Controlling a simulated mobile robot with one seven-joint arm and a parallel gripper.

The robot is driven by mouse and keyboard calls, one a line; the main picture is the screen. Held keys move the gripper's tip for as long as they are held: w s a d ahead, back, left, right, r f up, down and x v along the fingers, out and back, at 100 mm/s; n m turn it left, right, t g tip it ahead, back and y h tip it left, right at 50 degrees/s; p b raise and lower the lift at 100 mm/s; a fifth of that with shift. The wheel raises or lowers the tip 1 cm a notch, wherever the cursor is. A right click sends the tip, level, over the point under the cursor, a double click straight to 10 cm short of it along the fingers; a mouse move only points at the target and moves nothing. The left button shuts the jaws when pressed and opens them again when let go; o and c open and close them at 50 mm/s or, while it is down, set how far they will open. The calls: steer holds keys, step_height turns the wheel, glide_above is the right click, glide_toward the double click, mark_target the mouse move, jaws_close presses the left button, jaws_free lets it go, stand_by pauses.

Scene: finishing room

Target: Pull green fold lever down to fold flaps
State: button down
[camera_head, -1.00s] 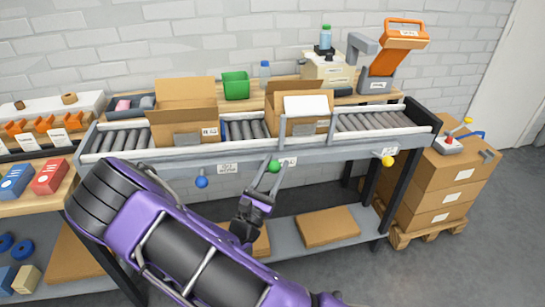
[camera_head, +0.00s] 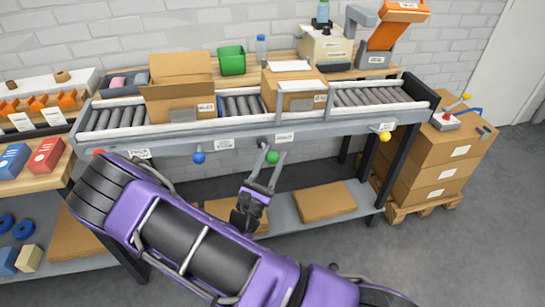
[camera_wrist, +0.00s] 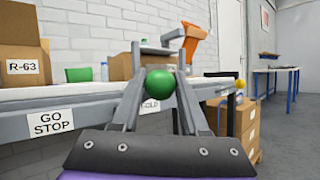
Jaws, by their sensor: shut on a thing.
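The green fold lever's ball knob (camera_head: 272,157) hangs below the front rail of the conveyor. My gripper (camera_head: 266,165) is shut on it, and the wrist view shows the green ball (camera_wrist: 160,83) between the two fingertips. The lever's rod is mostly hidden. The right-hand carton (camera_head: 292,86) stands on the rollers with its top flaps lying folded down and a white sheet on top. The label behind the knob in the wrist view (camera_wrist: 150,105) is partly covered and ends in "OLD".
Other knobs line the rail: red (camera_head: 98,153), blue (camera_head: 199,158) and yellow (camera_head: 385,137). An open-flapped carton (camera_head: 180,95) stands left on the rollers. Stacked boxes (camera_head: 435,160) stand right. A lower shelf (camera_head: 285,217) lies below my gripper.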

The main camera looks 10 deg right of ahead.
steer(key=shift+s+d+f, duration=0.1)
steer(key=shift+f, duration=0.2)
steer(key=c, duration=0.7)
jaws_free()
steer(key=shift+o, duration=1.3)
steer(key=shift+r, duration=0.1)
steer(key=v, duration=1.7)
steer(key=shift+a, duration=0.25)
